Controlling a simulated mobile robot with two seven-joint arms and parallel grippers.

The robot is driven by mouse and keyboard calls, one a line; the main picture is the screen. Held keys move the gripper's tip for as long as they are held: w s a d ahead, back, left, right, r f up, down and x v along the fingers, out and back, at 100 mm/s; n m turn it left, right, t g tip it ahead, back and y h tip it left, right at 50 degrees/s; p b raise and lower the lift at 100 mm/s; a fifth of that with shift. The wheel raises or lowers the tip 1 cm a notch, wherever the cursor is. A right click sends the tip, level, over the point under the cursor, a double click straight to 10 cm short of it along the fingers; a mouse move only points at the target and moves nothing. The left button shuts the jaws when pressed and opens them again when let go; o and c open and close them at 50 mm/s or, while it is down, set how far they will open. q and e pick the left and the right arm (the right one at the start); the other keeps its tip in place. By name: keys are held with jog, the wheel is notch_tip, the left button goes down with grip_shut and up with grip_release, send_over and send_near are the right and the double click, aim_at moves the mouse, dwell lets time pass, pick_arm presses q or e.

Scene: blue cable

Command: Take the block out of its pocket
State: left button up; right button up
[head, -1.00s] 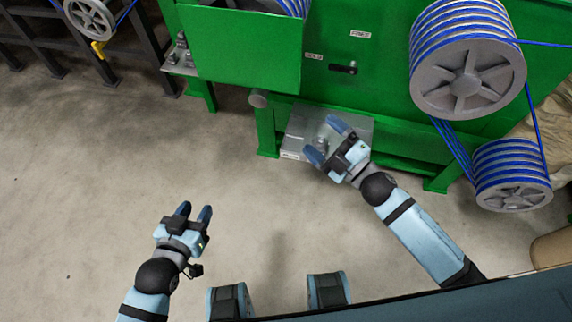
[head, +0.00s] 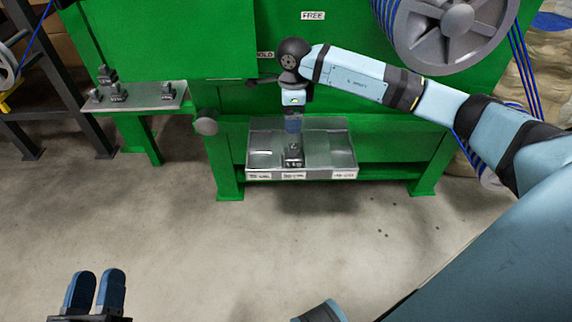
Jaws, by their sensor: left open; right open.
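A dark grey metal block (head: 293,158) stands in the middle pocket of a grey three-pocket tray (head: 344,174) on the green machine's lower frame. My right gripper (head: 294,128) points straight down over that pocket, its blue fingers seen edge-on just above or around the block's upper part. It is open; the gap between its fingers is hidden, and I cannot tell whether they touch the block. The left and right pockets look empty. My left gripper (head: 96,290) is open and empty over the floor at the lower left.
Several similar grey blocks (head: 110,90) stand on a side shelf (head: 155,98) at the left. A dark lever (head: 262,81) sits on the machine front behind the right gripper, near the HOLD label (head: 265,55). A round knob (head: 206,126) sticks out left of the tray.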

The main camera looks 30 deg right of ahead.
aim_at(294, 146)
notch_tip(294, 146, down, 8)
jog(key=shift+f+b, duration=0.2)
jog(key=shift+b, duration=1)
jog(key=f+b, duration=0.1)
jog(key=f, duration=0.2)
jog(key=f+b, duration=0.1)
jog(key=f, duration=0.1)
jog(key=shift+s+d+f+b, duration=0.1)
jog(key=shift+s+b, duration=0.2)
pick_arm(q)
notch_tip(294, 146, down, 8)
jog(key=g, duration=0.3)
jog(key=shift+d+r+m, duration=0.2)
jog(key=shift+d+m, duration=0.1)
jog(key=shift+m, duration=0.1)
pick_arm(e)
grip_shut()
